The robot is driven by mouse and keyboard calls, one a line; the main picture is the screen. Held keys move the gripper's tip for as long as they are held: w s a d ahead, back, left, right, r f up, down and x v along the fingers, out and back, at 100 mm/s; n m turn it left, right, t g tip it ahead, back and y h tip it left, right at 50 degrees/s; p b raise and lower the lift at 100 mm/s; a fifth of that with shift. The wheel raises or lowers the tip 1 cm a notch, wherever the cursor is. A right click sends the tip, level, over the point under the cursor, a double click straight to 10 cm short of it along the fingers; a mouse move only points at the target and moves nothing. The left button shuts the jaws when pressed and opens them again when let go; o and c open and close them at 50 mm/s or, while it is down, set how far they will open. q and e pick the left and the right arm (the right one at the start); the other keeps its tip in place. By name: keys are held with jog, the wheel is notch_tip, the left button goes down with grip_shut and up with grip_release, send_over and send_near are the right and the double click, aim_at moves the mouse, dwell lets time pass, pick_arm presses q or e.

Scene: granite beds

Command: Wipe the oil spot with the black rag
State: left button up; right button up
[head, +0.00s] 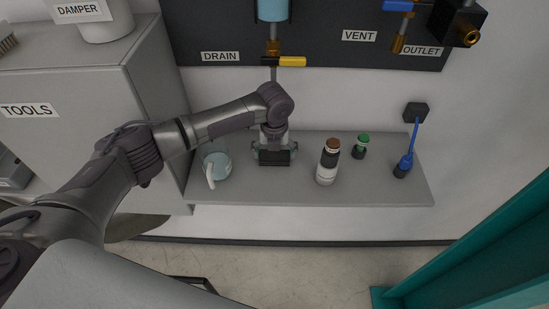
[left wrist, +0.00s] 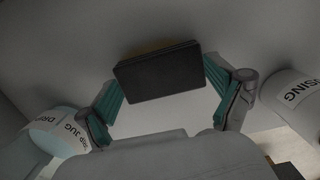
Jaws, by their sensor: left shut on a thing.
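The black rag is a dark flat block between the two teal-padded fingers of my left gripper (left wrist: 165,85) in the left wrist view, where its broad face (left wrist: 160,75) shows. In the head view the left gripper (head: 273,148) is over the grey shelf (head: 300,190), with the rag (head: 273,158) in its fingers at or just above the surface. A brownish strip (left wrist: 148,48) shows along the rag's far edge; I cannot tell if it is the oil spot. No other oil shows. My right gripper is not in view.
The drip jug (head: 217,168) stands close left of the gripper. A brown-capped bottle (head: 328,163), a small green-capped bottle (head: 360,147) and a blue-and-black tool (head: 404,166) stand to the right. The drain valve (head: 285,61) is above the arm. The shelf's front strip is clear.

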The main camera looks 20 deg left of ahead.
aim_at(274, 172)
pick_arm(q)
jog(key=shift+s+d+r+p, duration=0.1)
jog(key=shift+s+d+p, duration=0.1)
jog(key=shift+s+p, duration=0.9)
jog(key=shift+s+d+p, duration=0.1)
jog(key=shift+s+p, duration=0.15)
jog(key=shift+p, duration=0.05)
jog(key=shift+s+d, duration=0.1)
jog(key=shift+s, duration=0.25)
jog(key=shift+s+d, duration=0.25)
jog(key=shift+s, duration=0.4)
jog(key=shift+r, duration=0.1)
jog(key=shift+r, duration=0.75)
